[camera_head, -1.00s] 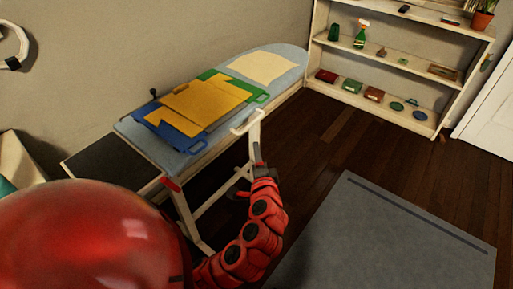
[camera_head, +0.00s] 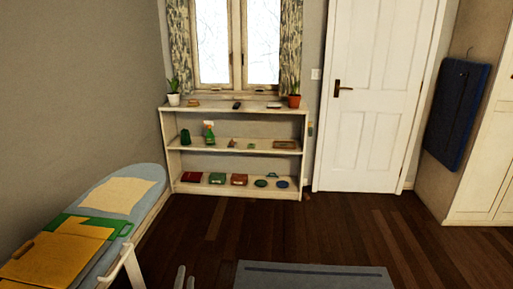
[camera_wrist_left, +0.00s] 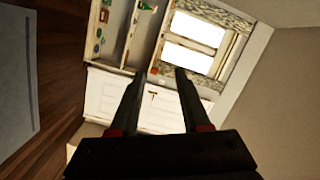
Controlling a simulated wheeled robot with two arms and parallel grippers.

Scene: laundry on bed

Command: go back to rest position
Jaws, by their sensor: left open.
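My right gripper is in neither current view.
A white shelf (camera_head: 235,158) and a closed door (camera_head: 370,95) are at the back. The grey mat (camera_head: 320,277) lies in front; dark floor between is clear.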

